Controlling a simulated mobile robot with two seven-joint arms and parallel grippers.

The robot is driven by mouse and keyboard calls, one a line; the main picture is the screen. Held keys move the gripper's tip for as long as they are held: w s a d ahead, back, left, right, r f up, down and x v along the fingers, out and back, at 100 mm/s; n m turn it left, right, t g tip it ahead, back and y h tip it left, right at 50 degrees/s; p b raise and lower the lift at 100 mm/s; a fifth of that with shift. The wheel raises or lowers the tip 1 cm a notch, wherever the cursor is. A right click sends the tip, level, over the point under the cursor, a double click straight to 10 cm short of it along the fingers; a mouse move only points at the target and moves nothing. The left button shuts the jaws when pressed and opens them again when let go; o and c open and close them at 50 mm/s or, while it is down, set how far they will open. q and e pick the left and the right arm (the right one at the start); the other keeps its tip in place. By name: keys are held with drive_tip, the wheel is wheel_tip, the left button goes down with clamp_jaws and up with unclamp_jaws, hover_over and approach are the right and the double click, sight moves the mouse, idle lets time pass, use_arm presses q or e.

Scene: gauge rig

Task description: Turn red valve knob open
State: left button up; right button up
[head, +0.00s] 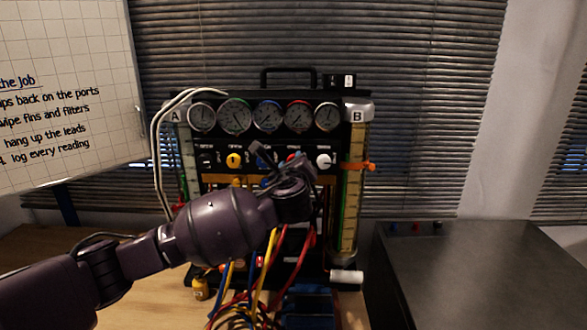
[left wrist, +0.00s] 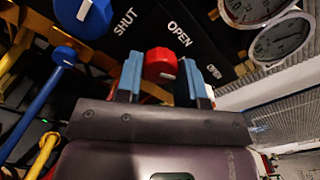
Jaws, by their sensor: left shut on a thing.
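The red valve knob (left wrist: 160,64) is in the middle of the left wrist view, on a black panel lettered SHUT and OPEN. A pale mark shows on its lower edge; I cannot tell its exact setting. My left gripper (left wrist: 161,78) has its two blue-tipped fingers on either side of the red knob and is shut on it. In the head view my left gripper (head: 288,162) is at the rig's knob row, and only a sliver of the red knob (head: 292,157) shows past it. My right gripper is in neither view.
A blue knob (left wrist: 83,15) is beside the red one. Yellow (head: 234,160) and white (head: 323,160) knobs share the row, under several gauges (head: 268,117). Hoses (head: 270,255) hang below my arm. A dark cabinet (head: 480,270) stands at right.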

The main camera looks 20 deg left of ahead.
use_arm(q)
drive_tip(key=n+b, duration=0.1)
drive_tip(key=n, duration=1.1)
drive_tip(key=shift+f+n+b, duration=0.1)
drive_tip(key=shift+n+b, duration=0.2)
drive_tip(key=shift+b, duration=0.05)
idle(0.4)
drive_tip(key=o, duration=0.9)
drive_tip(key=b+v, duration=0.1)
drive_tip(key=v, duration=1)
drive_tip(key=shift+n, duration=0.3)
